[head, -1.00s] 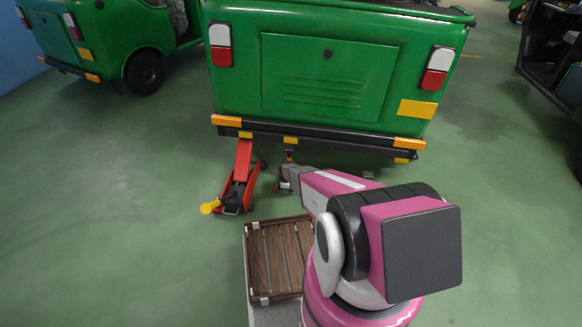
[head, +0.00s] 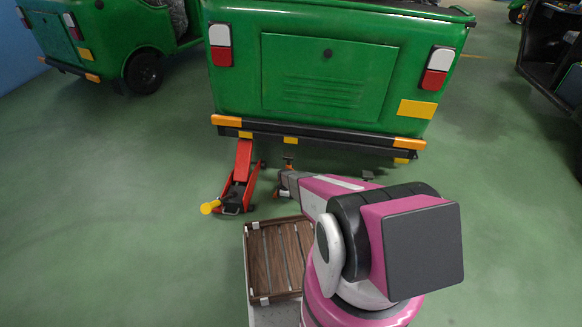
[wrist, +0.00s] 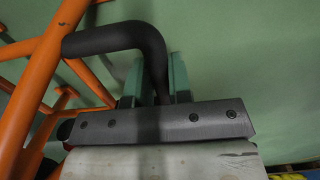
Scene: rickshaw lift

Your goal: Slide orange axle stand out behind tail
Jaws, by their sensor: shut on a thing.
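The orange axle stand (wrist: 40,80) shows at the left of the wrist view, its orange legs close to the camera, with a black bent handle (wrist: 120,38) reaching out from it. My gripper (wrist: 160,85) is shut on this handle, with its green fingers on either side of the bar. In the head view a small part of the stand (head: 289,168) shows at the end of my arm, below the bumper; the rest is hidden behind my arm. The green rickshaw's tail (head: 330,75) stands just beyond, with its black bumper (head: 320,138) above the stand.
A red floor jack (head: 240,180) with a yellow handle end stands under the bumper, left of my gripper. A slatted wooden tray (head: 250,262) is in front. Other rickshaws stand at left (head: 75,40) and right. Green floor is open at the left.

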